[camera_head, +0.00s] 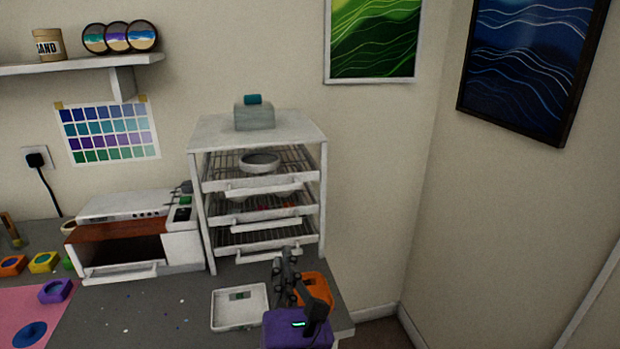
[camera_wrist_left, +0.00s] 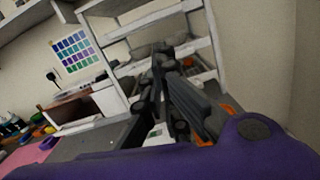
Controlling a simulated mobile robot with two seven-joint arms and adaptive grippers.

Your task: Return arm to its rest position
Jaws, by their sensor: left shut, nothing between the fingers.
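My left gripper (camera_head: 287,266) is dark grey and points up at the front right of the grey worktop, in front of the white rack. Its fingers are shut with nothing between them. It also shows in the left wrist view (camera_wrist_left: 160,62), with the rack behind it. The purple part of my left arm (camera_head: 290,330) is at the bottom of the head view. It hides part of an orange object (camera_head: 318,287) on the worktop. My right gripper is not in view.
A white tray (camera_head: 214,312) lies just left of my gripper. The white rack (camera_head: 203,222) has wire shelves, with a grey bowl (camera_head: 260,161) on the top one. A small white oven (camera_head: 120,271) stands left of it. Small coloured moulds and a pink mat (camera_head: 25,305) are further left.

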